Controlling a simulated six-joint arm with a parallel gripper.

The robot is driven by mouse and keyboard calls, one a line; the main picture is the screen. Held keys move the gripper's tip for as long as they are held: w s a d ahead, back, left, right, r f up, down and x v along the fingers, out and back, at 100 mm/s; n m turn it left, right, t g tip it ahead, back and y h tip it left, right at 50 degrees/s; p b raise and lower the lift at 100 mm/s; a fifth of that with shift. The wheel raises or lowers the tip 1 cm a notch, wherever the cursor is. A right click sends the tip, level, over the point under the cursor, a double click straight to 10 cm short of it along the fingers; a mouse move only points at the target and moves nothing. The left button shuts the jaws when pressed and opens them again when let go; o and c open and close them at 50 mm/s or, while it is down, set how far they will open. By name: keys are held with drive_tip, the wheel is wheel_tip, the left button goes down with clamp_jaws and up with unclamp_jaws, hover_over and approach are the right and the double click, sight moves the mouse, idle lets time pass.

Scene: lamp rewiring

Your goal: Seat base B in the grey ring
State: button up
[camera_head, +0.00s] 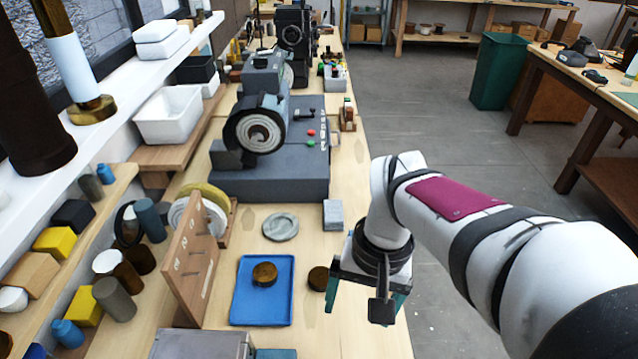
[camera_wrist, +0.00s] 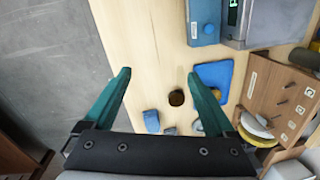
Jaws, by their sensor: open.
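A dark brown-gold round base (camera_head: 264,274) lies on the blue tray (camera_head: 240,309). A second dark round base (camera_head: 318,278) lies on the bare table right of the tray, close to my gripper; it also shows in the wrist view (camera_wrist: 177,97). I cannot read any letter on either base, so I cannot tell which is B. The grey ring (camera_head: 281,226) lies flat on the table behind the tray, with no base in it. My gripper (camera_head: 364,302) is open and empty above the table's right side. In the wrist view the gripper (camera_wrist: 159,75) has its teal fingers spread wide.
A wooden panel with pegs (camera_head: 190,262) stands upright left of the tray. A grey block (camera_head: 333,215) sits right of the ring, and a large grey machine (camera_head: 272,160) stands behind it. A grey case (camera_head: 203,345) is at the front. Open floor lies right of the table.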

drive_tip(key=w+a+f+n, duration=0.1)
drive_tip(key=w+f+n, duration=0.15)
drive_tip(key=w, duration=0.45)
drive_tip(key=w+a+f+n, duration=0.1)
drive_tip(key=w+a+f, duration=0.1)
drive_tip(key=w+f, duration=0.35)
drive_tip(key=n+h, duration=0.1)
drive_tip(key=n, duration=0.1)
hover_over(321, 276)
drive_tip(key=shift+m, duration=0.25)
wheel_tip(321, 276, down, 6)
drive_tip(key=shift+r, duration=0.15)
drive_tip(key=shift+f, duration=4)
drive_tip(key=c, duration=1.2)
drive_tip(key=shift+o, duration=0.2)
drive_tip(key=shift+r, duration=2.55)
